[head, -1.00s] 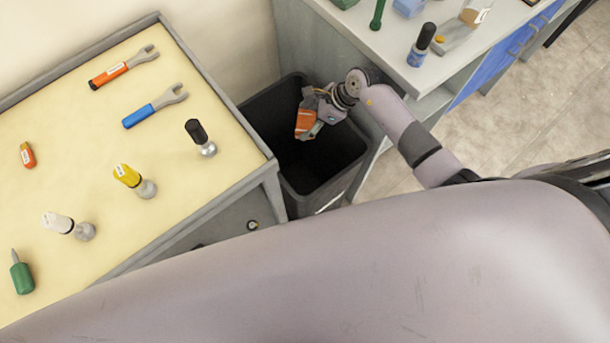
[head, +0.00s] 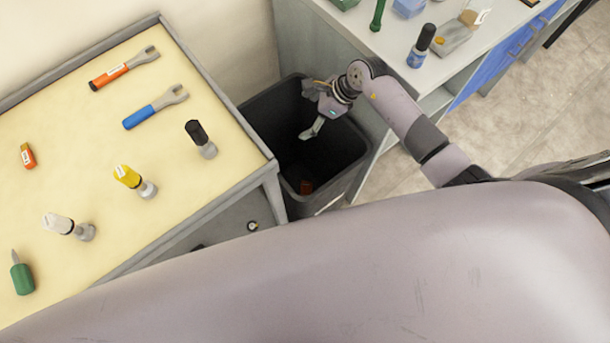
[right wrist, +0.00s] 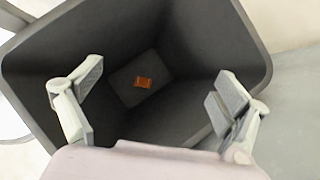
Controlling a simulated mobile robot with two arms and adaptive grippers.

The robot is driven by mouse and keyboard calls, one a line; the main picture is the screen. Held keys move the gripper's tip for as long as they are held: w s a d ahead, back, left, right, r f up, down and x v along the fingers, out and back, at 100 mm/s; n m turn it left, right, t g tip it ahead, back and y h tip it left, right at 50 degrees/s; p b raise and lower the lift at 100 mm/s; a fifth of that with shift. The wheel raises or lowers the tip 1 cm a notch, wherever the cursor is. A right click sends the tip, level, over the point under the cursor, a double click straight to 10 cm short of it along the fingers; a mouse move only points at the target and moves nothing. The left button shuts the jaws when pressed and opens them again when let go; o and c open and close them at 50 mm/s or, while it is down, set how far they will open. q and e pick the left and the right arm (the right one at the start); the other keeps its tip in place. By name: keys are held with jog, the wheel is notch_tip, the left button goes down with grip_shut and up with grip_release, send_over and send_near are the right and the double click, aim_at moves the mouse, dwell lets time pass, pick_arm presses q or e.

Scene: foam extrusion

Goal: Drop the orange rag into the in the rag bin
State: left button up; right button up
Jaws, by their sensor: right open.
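The orange rag (head: 306,187) lies low inside the dark rag bin (head: 352,160) in the head view. In the right wrist view the rag (right wrist: 144,83) is small and rests on the floor of the bin (right wrist: 25,65), apart from the fingers. My right gripper (head: 312,120) is over the bin opening in the head view. Its fingers (right wrist: 160,100) are spread wide in the right wrist view with nothing between them. My left gripper is not in view.
A table (head: 60,130) with screwdrivers and wrenches stands left of the bin. A grey-white workbench (head: 390,50) with a blue bottle (head: 421,50) and other items stands to the right. A wall is behind the bin.

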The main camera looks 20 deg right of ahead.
notch_tip(320, 180, up, 7)
dwell(0.3)
dwell(0.5)
